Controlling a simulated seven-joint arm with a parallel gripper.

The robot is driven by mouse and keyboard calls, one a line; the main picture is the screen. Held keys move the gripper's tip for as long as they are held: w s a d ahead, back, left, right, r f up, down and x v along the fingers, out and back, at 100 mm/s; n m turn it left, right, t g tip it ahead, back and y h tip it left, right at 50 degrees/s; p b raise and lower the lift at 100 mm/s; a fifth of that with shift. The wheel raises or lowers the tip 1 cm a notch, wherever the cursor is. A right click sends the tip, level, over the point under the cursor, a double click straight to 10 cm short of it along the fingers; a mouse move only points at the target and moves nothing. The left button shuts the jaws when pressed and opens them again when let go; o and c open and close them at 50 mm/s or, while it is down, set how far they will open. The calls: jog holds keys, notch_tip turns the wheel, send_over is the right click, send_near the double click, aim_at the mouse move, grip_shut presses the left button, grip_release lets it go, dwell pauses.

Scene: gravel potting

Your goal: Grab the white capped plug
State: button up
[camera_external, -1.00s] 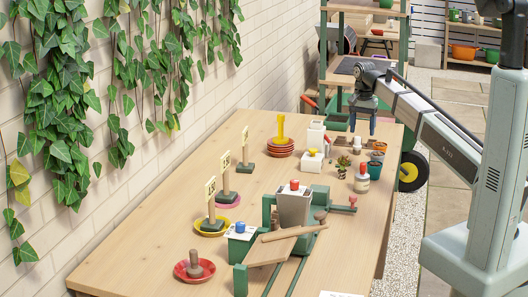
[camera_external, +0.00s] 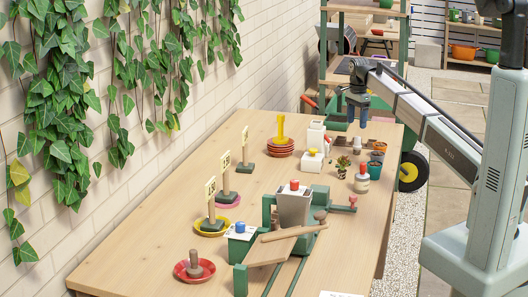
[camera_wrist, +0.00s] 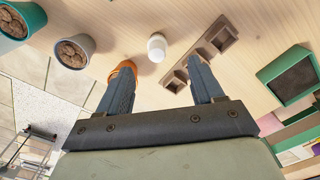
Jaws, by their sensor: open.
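The white capped plug (camera_wrist: 157,45) stands on the table in the wrist view, just beyond and between my fingertips. In the external view a small pale-topped plug (camera_external: 357,144) stands among the small items at the far right of the table and appears to be the same one. My gripper (camera_external: 357,119) is above the far end of the table, fingers pointing down. In the wrist view my gripper (camera_wrist: 161,72) is open, with nothing between its fingers.
A wooden holder with square pockets (camera_wrist: 206,55) is beside the plug, partly behind my right finger. An orange pot (camera_wrist: 124,68) is behind the left finger. A grey pot (camera_wrist: 84,42) and teal pot (camera_wrist: 36,14) lie further left, a green tray (camera_wrist: 268,76) right.

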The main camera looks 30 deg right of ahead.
aim_at(357, 145)
notch_tip(357, 145, down, 6)
jog(key=shift+r, duration=0.1)
jog(key=shift+s+d+f, duration=0.1)
jog(key=shift+s+f, duration=0.05)
jog(key=shift+f, duration=1.2)
jog(key=shift+s+d+f, duration=0.1)
jog(key=shift+f, duration=1.2)
jog(key=shift+c, duration=0.4)
jog(key=c, duration=1)
